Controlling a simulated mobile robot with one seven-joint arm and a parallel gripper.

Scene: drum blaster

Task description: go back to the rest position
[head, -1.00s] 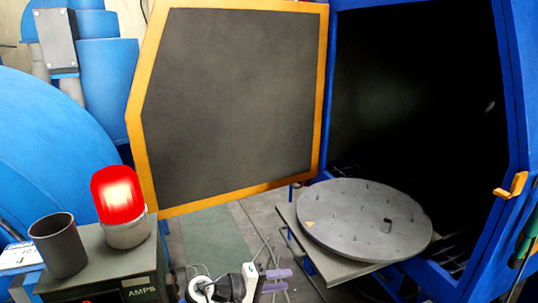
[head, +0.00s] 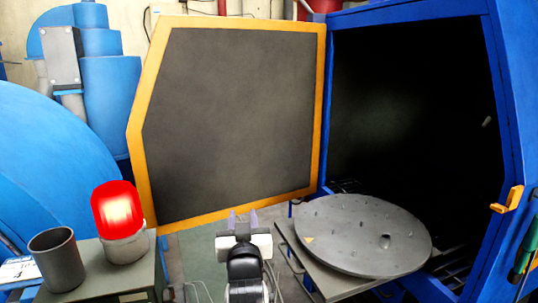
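My gripper (head: 243,217) is low in the middle of the head view, pointing away from me. Its two purple fingers are apart with nothing between them. It is in front of the lower edge of the open orange-framed door (head: 235,115). The round grey turntable (head: 360,232), with small pegs on top, is to its right and apart from it.
The blue blaster cabinet (head: 512,120) stands open and dark at the right. At the left, a lit red beacon (head: 118,210) and a dark grey cup (head: 57,259) stand on a grey box (head: 140,275). Floor shows below the door.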

